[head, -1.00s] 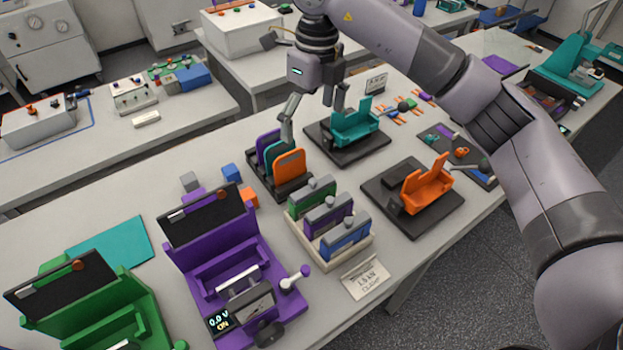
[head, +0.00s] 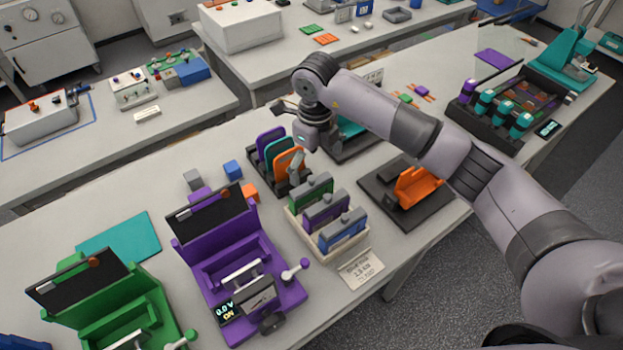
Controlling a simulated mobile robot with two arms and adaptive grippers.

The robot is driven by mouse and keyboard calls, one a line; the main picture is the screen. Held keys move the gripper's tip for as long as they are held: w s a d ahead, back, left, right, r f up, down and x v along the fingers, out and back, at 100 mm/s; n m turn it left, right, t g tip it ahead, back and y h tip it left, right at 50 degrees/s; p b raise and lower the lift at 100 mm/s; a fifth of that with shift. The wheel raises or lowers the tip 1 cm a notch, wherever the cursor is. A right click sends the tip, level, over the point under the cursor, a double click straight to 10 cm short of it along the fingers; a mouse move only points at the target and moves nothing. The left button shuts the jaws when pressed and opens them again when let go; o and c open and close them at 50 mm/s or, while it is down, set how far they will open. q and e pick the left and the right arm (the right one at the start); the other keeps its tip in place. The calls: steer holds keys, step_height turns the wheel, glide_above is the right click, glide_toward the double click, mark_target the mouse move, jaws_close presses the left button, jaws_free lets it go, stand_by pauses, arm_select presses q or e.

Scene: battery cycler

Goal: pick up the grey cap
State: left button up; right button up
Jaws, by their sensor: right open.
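A small grey block (head: 192,180), which looks like the grey cap, lies on the bench behind the purple fixture. It sits with a blue block (head: 232,170), an orange block (head: 250,193) and a purple block (head: 200,197). My right gripper (head: 288,136) is open, over the rack of coloured plates, to the right of the grey block and apart from it. Its fingers are spread, one toward the left and one down in front of the orange plate. I see nothing between them. My left gripper is not in view.
The rack of purple, teal and orange plates (head: 262,182) stands between the gripper and the blocks. The purple fixture (head: 260,262) and green fixture (head: 125,310) stand in front. A teal mat (head: 120,236) lies left. Bench around the grey block's left is clear.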

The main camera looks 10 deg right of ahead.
mark_target(314, 178)
step_height(314, 178, down, 3)
steer(key=shift+s+a+f+p, duration=0.1)
steer(key=shift+s+f+p, duration=0.05)
steer(key=shift+p, duration=0.9)
steer(key=shift+f, duration=0.5)
steer(key=c, duration=1.1)
steer(key=shift+s, duration=0.1)
jaws_close()
